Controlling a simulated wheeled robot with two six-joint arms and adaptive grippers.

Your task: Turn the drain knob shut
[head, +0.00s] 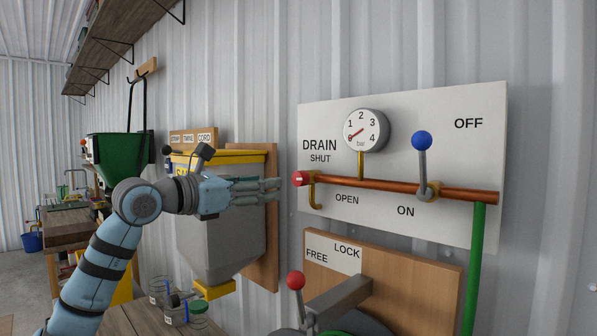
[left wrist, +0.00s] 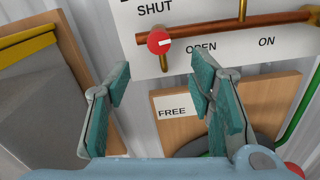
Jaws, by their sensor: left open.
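The drain knob (head: 299,179) is a red round knob at the left end of a copper pipe (head: 390,189), on a white panel (head: 330,125). SHUT is printed above it and OPEN below right. In the left wrist view the red knob (left wrist: 159,42) shows a short white line, roughly level. My left gripper (head: 279,190) is just left of the knob in the head view, apart from it. In the left wrist view its two teal fingers (left wrist: 160,88) are spread with nothing between them, and the knob appears beyond the gap. My right gripper is not in view.
A pressure gauge (head: 366,130) and a blue-tipped lever (head: 422,165) are on the panel. Below is a wooden board (head: 420,275) marked FREE and LOCK, with a red-ball lever (head: 296,283). A grey bin (head: 215,235) is behind my left arm. Jars (head: 175,310) stand on a bench.

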